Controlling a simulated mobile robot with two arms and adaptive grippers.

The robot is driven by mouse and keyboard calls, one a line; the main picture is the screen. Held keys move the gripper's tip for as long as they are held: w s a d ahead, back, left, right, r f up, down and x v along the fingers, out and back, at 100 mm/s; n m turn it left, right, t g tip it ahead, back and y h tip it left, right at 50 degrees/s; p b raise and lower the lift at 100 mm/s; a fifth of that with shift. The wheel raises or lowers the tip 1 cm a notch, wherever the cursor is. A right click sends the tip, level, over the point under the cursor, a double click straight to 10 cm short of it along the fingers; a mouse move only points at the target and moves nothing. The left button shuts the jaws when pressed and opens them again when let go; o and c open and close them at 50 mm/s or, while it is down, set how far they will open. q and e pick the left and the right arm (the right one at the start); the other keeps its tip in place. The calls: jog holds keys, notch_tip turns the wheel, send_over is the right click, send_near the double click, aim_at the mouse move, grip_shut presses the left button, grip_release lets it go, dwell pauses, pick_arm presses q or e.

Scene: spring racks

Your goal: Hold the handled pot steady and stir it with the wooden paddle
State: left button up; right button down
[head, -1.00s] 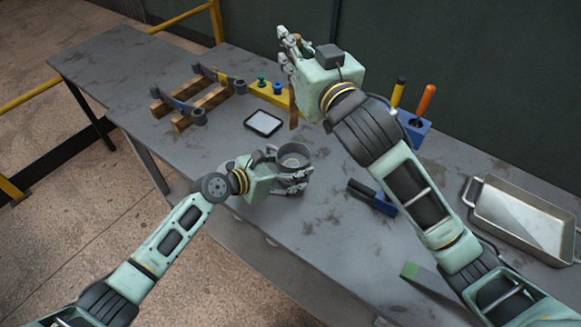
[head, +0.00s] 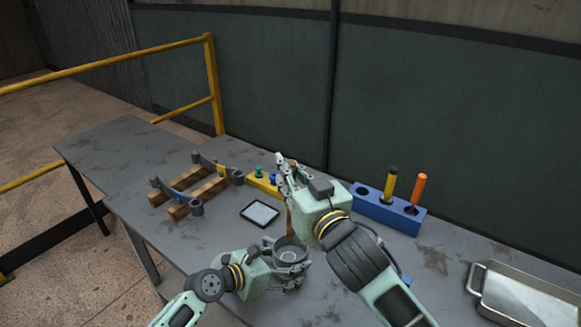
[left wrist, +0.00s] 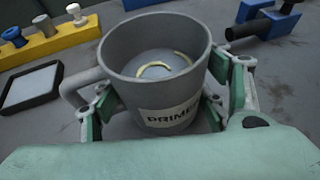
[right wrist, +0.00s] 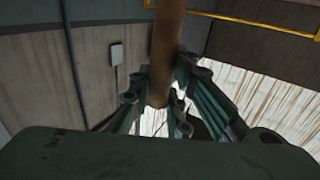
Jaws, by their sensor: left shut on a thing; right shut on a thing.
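The grey pot (head: 279,245) with a side handle stands upright on the bench. The left wrist view shows its "PRIMER" label and a pale yellow ring on its inner floor (left wrist: 160,62). My left gripper (head: 292,277) is shut around the pot, with fingers on both sides of it. My right gripper (head: 286,172) is shut on the wooden paddle (head: 290,220), holding it roughly upright. In the head view the paddle's lower end meets the pot's far rim. No paddle shows inside the pot in the left wrist view. The right wrist view shows the paddle's shaft (right wrist: 166,45) between the fingers.
A black-framed pad (head: 260,212) lies left of the pot. A yellow block (head: 262,182) with pegs and a wooden rack (head: 205,192) stand farther left. A blue holder (head: 370,206) with two handled tools is behind right. A metal pan (head: 525,300) sits at right.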

jog(key=shift+f, duration=6.05)
jog(key=c, duration=2.2)
grip_release()
grip_shut()
